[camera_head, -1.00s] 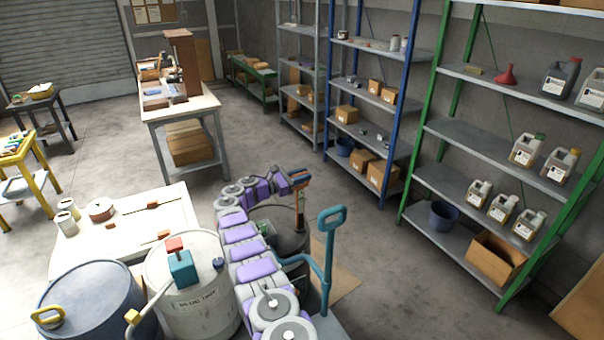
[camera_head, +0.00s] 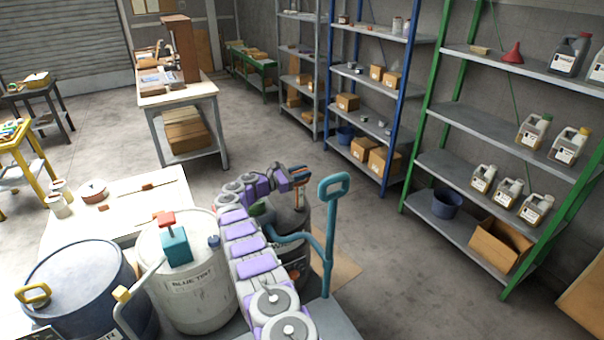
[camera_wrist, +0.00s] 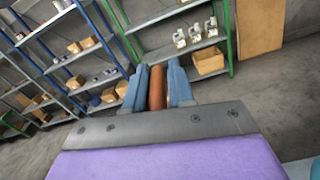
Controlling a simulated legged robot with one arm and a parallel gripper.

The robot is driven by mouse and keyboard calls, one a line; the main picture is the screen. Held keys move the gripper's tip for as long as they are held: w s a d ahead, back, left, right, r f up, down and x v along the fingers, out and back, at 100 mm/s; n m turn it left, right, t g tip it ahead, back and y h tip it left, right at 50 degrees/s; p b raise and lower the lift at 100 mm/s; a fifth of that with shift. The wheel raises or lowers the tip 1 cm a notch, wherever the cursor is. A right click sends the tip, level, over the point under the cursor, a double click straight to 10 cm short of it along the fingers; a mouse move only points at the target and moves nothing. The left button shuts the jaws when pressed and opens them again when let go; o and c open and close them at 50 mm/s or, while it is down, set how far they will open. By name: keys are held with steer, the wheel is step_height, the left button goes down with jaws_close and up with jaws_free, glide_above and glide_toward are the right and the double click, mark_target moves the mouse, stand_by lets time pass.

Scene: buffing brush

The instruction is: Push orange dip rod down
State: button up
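The orange dip rod (camera_head: 299,192) stands upright above the dark drum (camera_head: 294,220), with only a short length showing over its top. My gripper (camera_head: 298,175) is at the rod's upper end, at the far end of my purple and grey arm. In the wrist view the orange-brown rod (camera_wrist: 156,88) sits between the two blue fingers of my gripper (camera_wrist: 158,85), which appear to touch it on both sides. My arm hides part of the drum, and the rod's lower end is hidden.
A teal handle post (camera_head: 331,230) stands right of the drum. A white drum (camera_head: 190,270) and a blue drum (camera_head: 75,285) stand at lower left. A white-topped table (camera_head: 115,215) lies behind them. Shelves (camera_head: 480,180) line the right.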

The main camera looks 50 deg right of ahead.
steer(key=o, duration=0.3)
steer(key=shift+w+f, duration=0.15)
steer(key=shift+w, duration=0.25)
steer(key=shift+s, duration=0.1)
steer(key=shift+a, duration=0.55)
steer(key=v, duration=0.3)
steer(key=p+v, duration=0.1)
steer(key=v, duration=0.7)
steer(key=shift+w+d, duration=0.15)
steer(key=shift+w, duration=0.1)
